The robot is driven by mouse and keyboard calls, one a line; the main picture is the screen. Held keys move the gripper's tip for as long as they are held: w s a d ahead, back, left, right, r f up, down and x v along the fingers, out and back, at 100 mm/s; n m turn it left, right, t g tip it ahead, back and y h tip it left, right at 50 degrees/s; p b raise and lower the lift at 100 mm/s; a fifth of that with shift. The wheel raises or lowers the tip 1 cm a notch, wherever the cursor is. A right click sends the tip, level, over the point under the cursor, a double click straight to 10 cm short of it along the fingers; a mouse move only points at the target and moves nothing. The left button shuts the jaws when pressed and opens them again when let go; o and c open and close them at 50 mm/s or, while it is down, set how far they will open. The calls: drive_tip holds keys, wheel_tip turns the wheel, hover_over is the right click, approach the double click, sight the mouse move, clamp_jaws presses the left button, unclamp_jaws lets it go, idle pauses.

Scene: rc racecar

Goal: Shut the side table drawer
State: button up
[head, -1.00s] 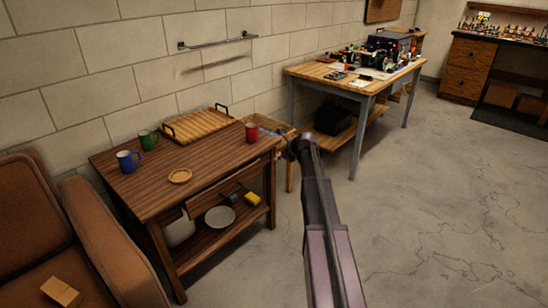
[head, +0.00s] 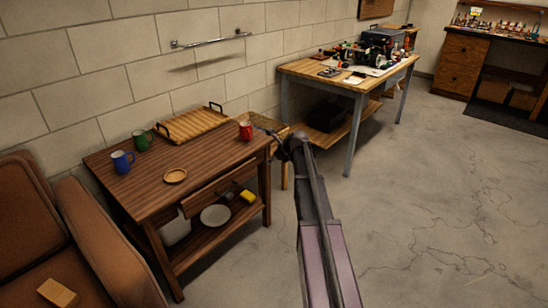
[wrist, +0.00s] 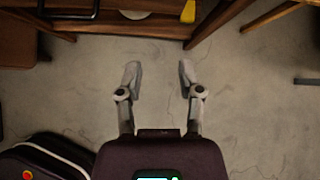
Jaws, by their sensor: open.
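The brown wooden side table (head: 140,192) stands against the block wall, left of the middle in the head view. Its drawer (head: 222,188) shows on the long front side, and its front stands out a little from the table. My gripper (wrist: 158,75) is open and empty in the wrist view, its two fingers apart over bare floor. The table's lower part (wrist: 130,27) lies ahead of the fingertips there, not touching them. In the head view my arm reaches up to near the table's right end, and the fingers are hard to make out.
A blue mug (head: 122,162), green mug (head: 141,140), red mug (head: 246,131), small dish (head: 175,176) and slatted tray (head: 192,124) are on the tabletop. A plate (head: 215,215) and yellow item (head: 248,197) are on the lower shelf. An armchair (head: 95,240) stands left. Floor at right is clear.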

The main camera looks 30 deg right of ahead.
drive_tip(key=s+a+f+n+g, duration=0.2)
drive_tip(key=s+a+n, duration=0.5)
drive_tip(key=a, duration=0.2)
drive_tip(key=s+a+f+n+g, duration=0.2)
drive_tip(key=s+a+n, duration=0.5)
drive_tip(key=a+n, duration=0.15)
drive_tip(key=s+a+n+g+h, duration=0.1)
drive_tip(key=s+a+n+g, duration=0.1)
drive_tip(key=s+a+n, duration=0.3)
drive_tip(key=s+a+f+n+g+h, duration=0.1)
drive_tip(key=s+a+n, duration=0.3)
drive_tip(key=s+n, duration=0.5)
drive_tip(key=s+h, duration=0.1)
drive_tip(key=s, duration=0.2)
drive_tip(key=shift+s+a+g, duration=0.25)
drive_tip(key=shift+a+g, duration=0.1)
drive_tip(key=shift+g, duration=0.05)
